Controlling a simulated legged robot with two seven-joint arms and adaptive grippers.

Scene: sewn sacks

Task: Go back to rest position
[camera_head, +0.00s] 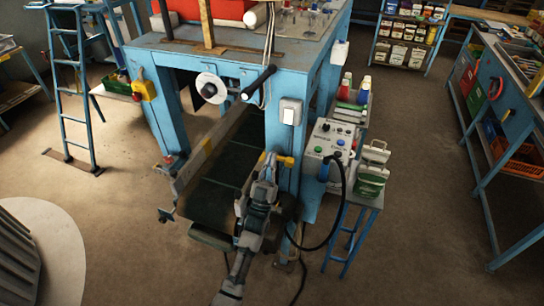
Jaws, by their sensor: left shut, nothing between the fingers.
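My left gripper (268,163) is at the end of my grey arm, which rises from the bottom of the head view. It is shut and no object shows in it. It is in front of the blue machine frame (279,130), close to a small yellow part on the frame; I cannot tell whether they touch. The dark conveyor belt (222,178) runs beneath the machine, just left of the gripper, and my arm hides part of its near end. My right gripper is not in view.
A grey control box (331,139) with coloured buttons and a black cable is right of my arm, near a small blue stand (350,226) holding a green-and-white container (373,170). A blue ladder (75,80) stands left. Open floor (430,220) lies right.

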